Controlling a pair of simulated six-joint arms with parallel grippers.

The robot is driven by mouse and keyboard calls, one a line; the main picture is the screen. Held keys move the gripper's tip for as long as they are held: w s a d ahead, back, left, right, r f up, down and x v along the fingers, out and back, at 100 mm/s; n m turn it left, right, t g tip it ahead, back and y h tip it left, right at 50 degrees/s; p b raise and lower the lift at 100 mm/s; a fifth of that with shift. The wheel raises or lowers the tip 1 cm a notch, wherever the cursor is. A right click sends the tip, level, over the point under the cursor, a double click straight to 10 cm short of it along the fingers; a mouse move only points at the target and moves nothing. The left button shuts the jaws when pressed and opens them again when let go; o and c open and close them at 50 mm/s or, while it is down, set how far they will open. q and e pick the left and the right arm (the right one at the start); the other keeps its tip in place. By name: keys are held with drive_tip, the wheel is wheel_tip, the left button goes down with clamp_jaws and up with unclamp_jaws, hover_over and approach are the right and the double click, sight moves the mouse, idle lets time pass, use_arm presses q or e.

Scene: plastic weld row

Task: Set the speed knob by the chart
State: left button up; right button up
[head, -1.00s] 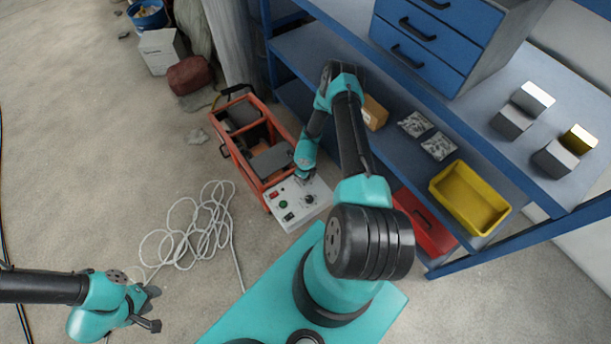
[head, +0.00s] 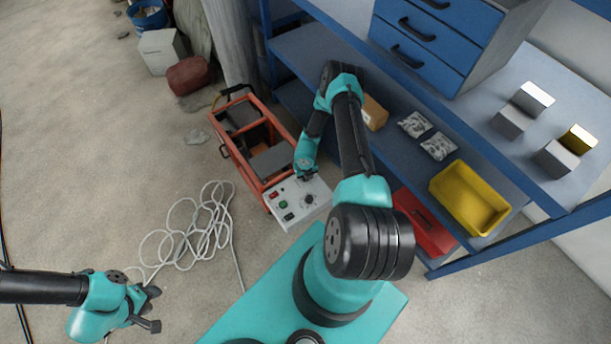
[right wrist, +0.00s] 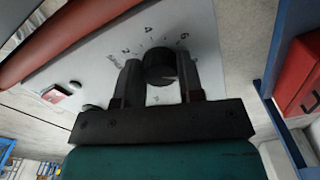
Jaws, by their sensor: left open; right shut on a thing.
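The black speed knob (right wrist: 160,66) sits on a pale control panel (head: 290,212) at the front end of an orange-framed machine (head: 226,152). In the right wrist view printed numbers and ticks ring the knob; 2, 4 and 6 can be made out. My right gripper (head: 305,178) is at the panel's upper edge in the head view. Its two fingers stand either side of the knob, shut on it. I cannot make out the knob's pointer. My left gripper (head: 153,309) is open and empty over the floor at lower left. I cannot make out a chart.
A white cable (head: 190,238) lies coiled on the floor left of the machine. A blue shelf unit (head: 300,45) stands to the right, with a yellow bin (head: 468,198) and a red box (head: 425,222) low down. Open floor lies to the left.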

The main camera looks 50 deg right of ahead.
idle(0.3)
drive_tip(key=o, duration=0.9)
wheel_tip(320, 180, up, 18)
drive_tip(key=shift+f, duration=0.25)
idle(0.6)
